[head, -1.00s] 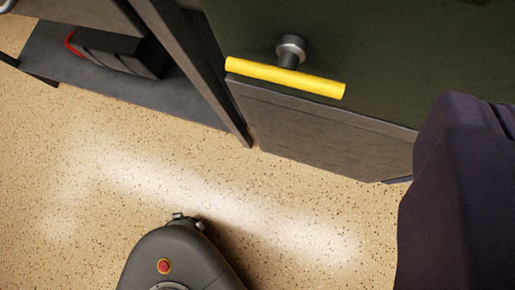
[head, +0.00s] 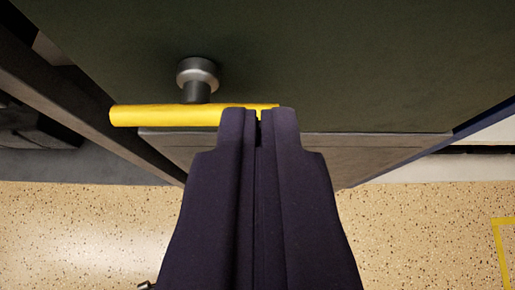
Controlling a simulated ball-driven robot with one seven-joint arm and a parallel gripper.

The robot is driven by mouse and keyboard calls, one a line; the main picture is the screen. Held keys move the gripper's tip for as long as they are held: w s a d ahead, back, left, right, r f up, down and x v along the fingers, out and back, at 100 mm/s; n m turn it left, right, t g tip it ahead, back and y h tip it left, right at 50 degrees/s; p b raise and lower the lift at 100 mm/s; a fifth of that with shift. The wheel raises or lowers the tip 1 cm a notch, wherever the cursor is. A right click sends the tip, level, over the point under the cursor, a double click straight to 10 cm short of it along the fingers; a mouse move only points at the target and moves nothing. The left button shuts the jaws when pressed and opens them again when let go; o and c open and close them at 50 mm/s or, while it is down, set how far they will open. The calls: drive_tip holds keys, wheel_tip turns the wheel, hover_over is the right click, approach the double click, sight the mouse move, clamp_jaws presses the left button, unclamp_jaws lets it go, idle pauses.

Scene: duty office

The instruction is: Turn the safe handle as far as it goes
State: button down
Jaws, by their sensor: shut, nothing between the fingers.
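The safe handle (head: 165,115) is a yellow bar on a round grey metal spindle (head: 197,78). It lies about level across the dark green safe door (head: 330,60). My gripper (head: 258,114) is dark purple and points at the door from the bottom of the view. Its fingers are shut with nothing between them. The fingertips overlap the right end of the bar in the picture and hide part of it. Whether they touch the bar cannot be told.
A grey panel (head: 375,146) lies below the door. A dark grey frame post (head: 100,130) stands close on the left. Speckled tan floor (head: 430,225) is open below, with a yellow floor line (head: 497,240) at the right.

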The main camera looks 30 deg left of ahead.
drive_tip(key=w+a+f+b, duration=0.2)
drive_tip(key=w+f+b, duration=0.1)
drive_tip(key=f, duration=0.3)
drive_tip(key=shift+w+a+f, duration=0.25)
drive_tip(key=shift+w, duration=0.1)
drive_tip(key=shift+w+d+f+m+y+p, duration=0.1)
drive_tip(key=shift+d+f+m+y+p, duration=0.2)
drive_tip(key=shift+m+y+p, duration=0.15)
idle(0.4)
drive_tip(key=shift+f+m+g+y, duration=0.55)
drive_tip(key=shift+f+m+y, duration=0.4)
drive_tip(key=shift+f, duration=0.35)
drive_tip(key=shift+f+m+g+y, duration=0.55)
drive_tip(key=shift+f+m+y, duration=0.15)
drive_tip(key=shift+f+y, duration=0.45)
drive_tip(key=shift+a+f, duration=0.1)
drive_tip(key=shift+f, duration=0.15)
